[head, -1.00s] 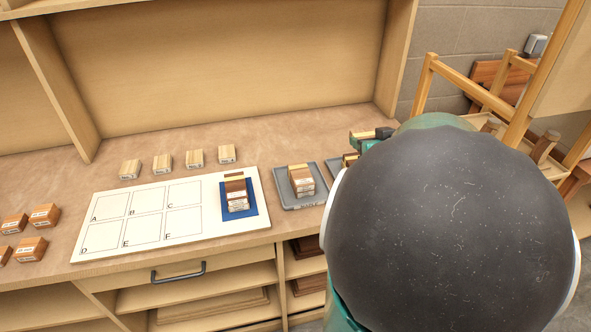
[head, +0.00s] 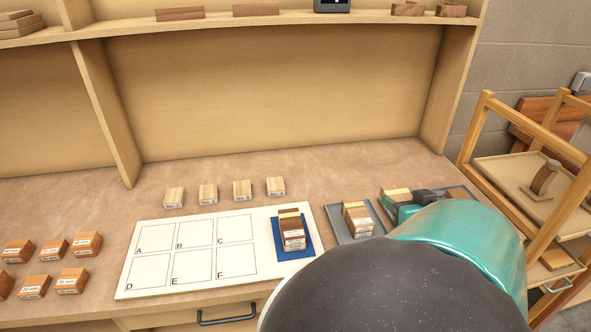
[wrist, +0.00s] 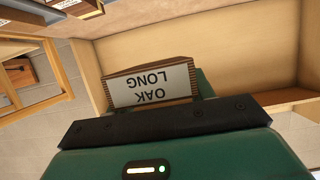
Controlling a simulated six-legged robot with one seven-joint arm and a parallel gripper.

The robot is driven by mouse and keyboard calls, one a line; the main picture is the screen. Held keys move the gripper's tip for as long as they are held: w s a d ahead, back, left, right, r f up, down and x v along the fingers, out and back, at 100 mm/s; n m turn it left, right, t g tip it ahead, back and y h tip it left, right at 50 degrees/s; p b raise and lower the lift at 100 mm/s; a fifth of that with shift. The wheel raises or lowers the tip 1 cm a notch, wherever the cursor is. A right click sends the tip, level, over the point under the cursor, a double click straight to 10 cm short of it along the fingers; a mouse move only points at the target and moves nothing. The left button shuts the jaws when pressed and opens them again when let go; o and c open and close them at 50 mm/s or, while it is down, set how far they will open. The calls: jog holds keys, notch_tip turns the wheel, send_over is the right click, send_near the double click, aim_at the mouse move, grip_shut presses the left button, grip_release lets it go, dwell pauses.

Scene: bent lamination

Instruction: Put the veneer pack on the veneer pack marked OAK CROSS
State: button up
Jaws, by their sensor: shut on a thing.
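My gripper (wrist: 165,115) is shut on a brown veneer pack (wrist: 150,84) whose white label reads OAK LONG, upside down in the wrist view. In the head view my gripper (head: 400,206) is over the right grey tray (head: 458,191), partly hidden by my arm. A light-topped block shows right beside it; I cannot tell whether they touch. A veneer pack (head: 357,219) with a light stripe sits on the left grey tray (head: 338,234). A darker stack of packs (head: 292,232) sits on a blue mat (head: 279,253). Their labels are too small to read, so OAK CROSS cannot be picked out.
A white board (head: 128,288) with squares A to F lies left of the trays. Several pale blocks (head: 208,194) stand behind it, and several orange-brown blocks (head: 74,281) at far left. A wooden rack (head: 477,125) stands at right.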

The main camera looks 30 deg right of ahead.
jog(key=w+f, duration=0.4)
jog(key=w, duration=0.5)
send_over(359, 205)
jog(key=s+a, duration=0.2)
jog(key=s, duration=0.1)
notch_tip(359, 205, down, 5)
jog(key=shift+f, duration=0.2)
jog(key=shift+w+f, duration=0.3)
jog(key=shift+f, duration=0.05)
jog(key=shift+w+f, duration=0.1)
jog(key=shift+f, duration=1.5)
jog(key=shift+f, duration=0.1)
jog(key=o, duration=1)
